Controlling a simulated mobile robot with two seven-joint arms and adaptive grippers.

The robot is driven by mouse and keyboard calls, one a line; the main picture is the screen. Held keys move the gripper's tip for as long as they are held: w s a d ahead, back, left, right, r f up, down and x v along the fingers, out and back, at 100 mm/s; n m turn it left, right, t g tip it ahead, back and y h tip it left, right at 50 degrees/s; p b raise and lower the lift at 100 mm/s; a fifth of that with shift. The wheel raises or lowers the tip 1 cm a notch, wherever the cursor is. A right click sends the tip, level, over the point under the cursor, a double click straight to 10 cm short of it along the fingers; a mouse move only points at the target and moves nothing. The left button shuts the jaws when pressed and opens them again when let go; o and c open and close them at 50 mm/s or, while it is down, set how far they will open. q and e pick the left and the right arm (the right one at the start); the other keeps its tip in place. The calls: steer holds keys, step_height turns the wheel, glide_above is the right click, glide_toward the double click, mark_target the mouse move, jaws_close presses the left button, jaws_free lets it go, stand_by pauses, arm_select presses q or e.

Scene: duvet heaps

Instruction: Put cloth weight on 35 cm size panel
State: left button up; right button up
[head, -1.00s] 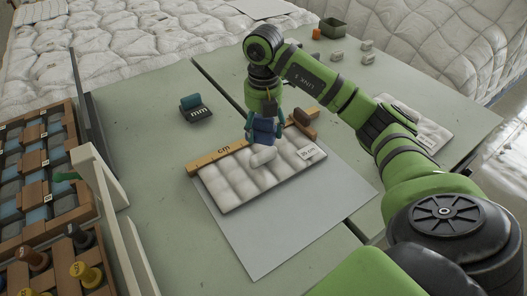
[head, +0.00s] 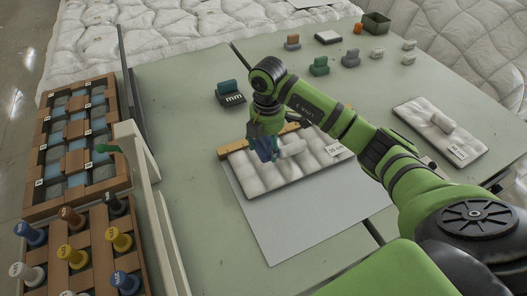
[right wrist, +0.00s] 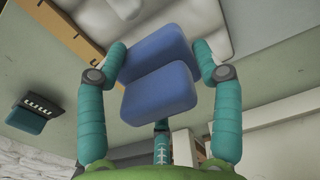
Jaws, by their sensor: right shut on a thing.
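A white quilted panel (head: 312,169) lies on a grey sheet at the middle of the table. The small size label (head: 335,149) at its right end is too small to read surely. My right gripper (head: 264,143) is over the panel's back-left part, beside the wooden cm ruler (head: 236,147). It is shut on a blue cloth weight, which shows between the teal fingers in the right wrist view (right wrist: 158,90). I cannot tell whether the blue weight touches the panel. My left gripper is not in view.
A teal block marked mm (head: 231,94) stands behind the gripper. Several small weights and a dark green bin (head: 376,24) stand at the back. Racks of blocks and pegs (head: 82,246) fill the left.

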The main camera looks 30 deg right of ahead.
mark_target(263, 154)
steer(key=shift+w+a+f, duration=0.1)
steer(key=shift+a+f, duration=0.2)
steer(key=shift+a, duration=0.3)
step_height(263, 154, down, 3)
steer(key=shift+f+p, duration=0.1)
steer(key=shift+p, duration=0.45)
steer(key=shift+f, duration=0.4)
steer(key=o, duration=1.7)
steer(key=shift+f, duration=0.2)
steer(key=shift+r, duration=0.1)
